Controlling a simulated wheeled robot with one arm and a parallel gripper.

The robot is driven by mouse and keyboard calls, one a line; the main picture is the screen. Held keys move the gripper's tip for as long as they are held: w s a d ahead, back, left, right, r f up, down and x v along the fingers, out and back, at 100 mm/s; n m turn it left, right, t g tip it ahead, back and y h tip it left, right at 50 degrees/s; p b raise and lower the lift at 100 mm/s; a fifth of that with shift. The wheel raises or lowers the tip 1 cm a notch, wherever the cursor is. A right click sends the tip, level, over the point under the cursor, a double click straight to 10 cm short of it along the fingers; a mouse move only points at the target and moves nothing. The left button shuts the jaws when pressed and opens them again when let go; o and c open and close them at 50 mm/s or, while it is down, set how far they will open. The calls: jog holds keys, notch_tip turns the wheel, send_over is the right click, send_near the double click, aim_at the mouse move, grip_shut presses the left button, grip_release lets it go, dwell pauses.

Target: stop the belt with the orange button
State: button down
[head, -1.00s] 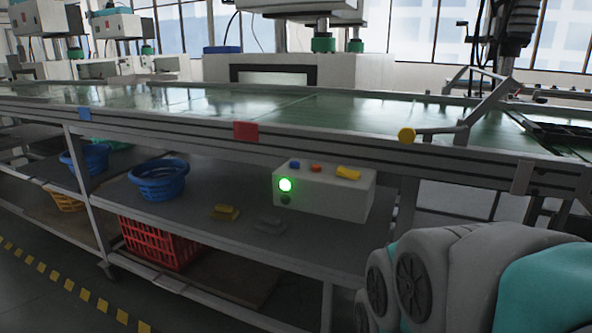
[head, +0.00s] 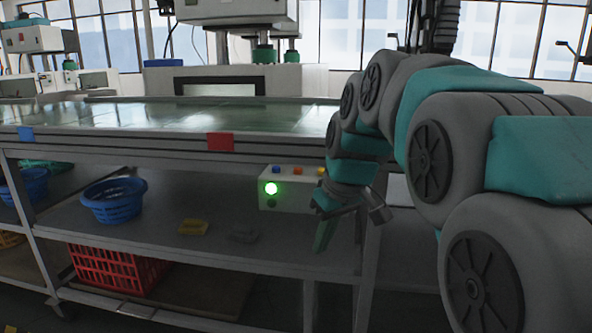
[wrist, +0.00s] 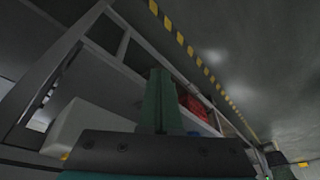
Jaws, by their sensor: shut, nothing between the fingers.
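A red crate (head: 115,268) is below. The belt's frame (head: 150,157) overhangs the shelf. A shelf post stands behind my gripper.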

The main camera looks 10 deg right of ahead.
jog(key=w+r+n+t+y, duration=0.1)
jog(key=w+r+n+t, duration=0.4)
jog(key=w+r, duration=1.4)
jog(key=shift+w+a+n+y, duration=0.35)
jog(key=shift+w+n, duration=0.8)
jog(key=shift+n, duration=0.65)
jog(key=shift+d, duration=0.1)
